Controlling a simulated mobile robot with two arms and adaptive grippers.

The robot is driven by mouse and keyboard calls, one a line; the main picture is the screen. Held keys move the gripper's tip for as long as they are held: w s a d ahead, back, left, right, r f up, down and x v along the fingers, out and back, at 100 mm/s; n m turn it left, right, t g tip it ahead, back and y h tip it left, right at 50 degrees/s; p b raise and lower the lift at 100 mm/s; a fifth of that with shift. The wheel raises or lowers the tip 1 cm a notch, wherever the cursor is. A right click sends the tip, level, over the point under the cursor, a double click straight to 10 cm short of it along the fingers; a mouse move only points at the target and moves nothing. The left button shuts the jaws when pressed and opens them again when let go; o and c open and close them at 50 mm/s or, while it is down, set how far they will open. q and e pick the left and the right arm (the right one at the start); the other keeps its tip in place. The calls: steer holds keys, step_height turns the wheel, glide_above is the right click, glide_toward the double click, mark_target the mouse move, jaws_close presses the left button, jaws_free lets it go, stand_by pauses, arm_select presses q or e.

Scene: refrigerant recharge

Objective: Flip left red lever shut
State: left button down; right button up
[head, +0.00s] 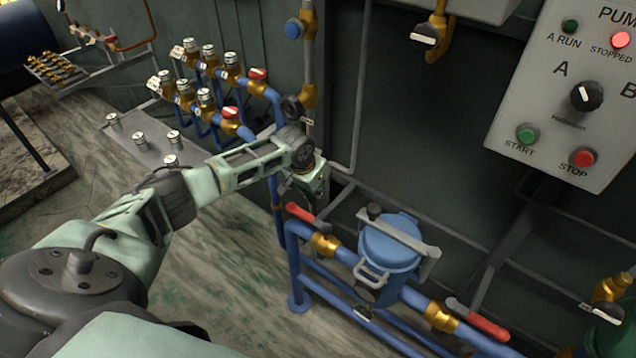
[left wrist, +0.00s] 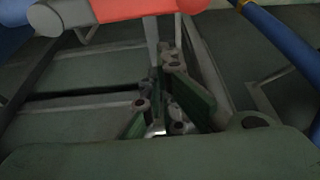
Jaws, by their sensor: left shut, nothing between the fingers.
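The left red lever (head: 302,213) sits on a brass valve (head: 325,244) at the left end of the blue pipe run, left of the blue strainer (head: 390,243). In the head view it lies roughly along the pipe. In the left wrist view a red handle (left wrist: 150,9) crosses the top edge, close to the camera. My left gripper (head: 316,203) points down just behind the lever in the head view. Its fingers (left wrist: 160,128) are shut and empty. Whether it touches the lever cannot be told. My right gripper is not in view.
A second red lever (head: 482,322) is on the pipe right of the strainer. A grey pump panel (head: 575,95) with knob and buttons hangs at upper right. Grey frame rails run behind the pipe.

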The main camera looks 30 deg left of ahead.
mark_target(310, 219)
arm_select(q)
steer(key=s, duration=0.2)
steer(key=shift+s+r+p, duration=0.1)
steer(key=shift+s+p, duration=0.2)
steer(key=shift+p, duration=0.05)
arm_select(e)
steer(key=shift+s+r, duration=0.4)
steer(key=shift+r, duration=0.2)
arm_select(q)
steer(key=shift+a, duration=0.1)
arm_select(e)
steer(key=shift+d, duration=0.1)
arm_select(q)
steer(key=shift+s+a+n+p, duration=0.15)
steer(key=shift+s+n+p, duration=0.15)
steer(key=shift+p, duration=0.5)
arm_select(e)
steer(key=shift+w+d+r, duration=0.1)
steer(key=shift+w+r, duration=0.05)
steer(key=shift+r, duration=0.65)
